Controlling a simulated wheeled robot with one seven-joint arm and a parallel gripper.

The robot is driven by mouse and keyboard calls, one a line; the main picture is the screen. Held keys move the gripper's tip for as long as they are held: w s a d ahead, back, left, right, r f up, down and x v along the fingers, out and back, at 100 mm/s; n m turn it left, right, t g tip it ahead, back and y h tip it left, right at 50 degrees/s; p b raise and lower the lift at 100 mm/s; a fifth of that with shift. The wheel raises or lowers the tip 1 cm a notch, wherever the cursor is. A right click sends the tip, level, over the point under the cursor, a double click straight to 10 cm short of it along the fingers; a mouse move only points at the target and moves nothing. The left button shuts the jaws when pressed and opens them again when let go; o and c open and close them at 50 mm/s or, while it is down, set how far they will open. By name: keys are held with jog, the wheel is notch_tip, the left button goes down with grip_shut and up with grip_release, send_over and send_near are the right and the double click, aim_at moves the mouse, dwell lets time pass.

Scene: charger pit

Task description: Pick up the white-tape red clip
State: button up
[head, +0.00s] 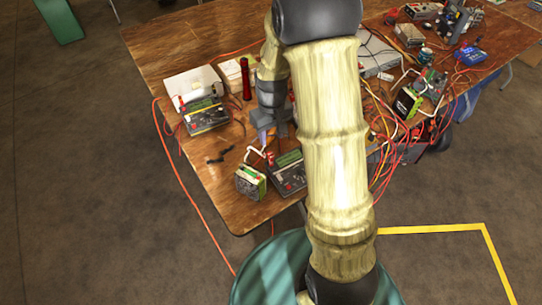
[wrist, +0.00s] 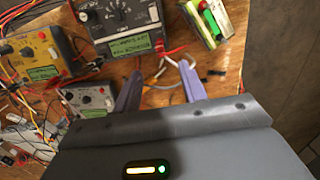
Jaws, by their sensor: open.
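In the head view, a small red piece (head: 269,157) beside a looped white lead (head: 255,150) lies just below my gripper (head: 265,134), near the table's front edge. It looks like the white-tape red clip, but it is too small to be certain. In the wrist view, my gripper (wrist: 160,68) is open, with its two lilac fingers apart. Nothing is visibly held.
A black meter (head: 289,174) and a green-labelled box (head: 249,183) stand close by. A yellow meter (wrist: 38,55) and tangled wires crowd the wrist view's left. Black scraps (head: 219,156) lie on bare wood. My arm hides the table's middle.

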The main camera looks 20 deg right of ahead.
aim_at(271, 154)
notch_tip(271, 154, down, 5)
jog(key=shift+f, duration=0.15)
jog(key=shift+w+f+p, duration=0.15)
jog(key=shift+f+p, duration=0.55)
jog(key=shift+f, duration=1.9)
jog(key=shift+c, duration=0.2)
jog(key=c, duration=0.8)
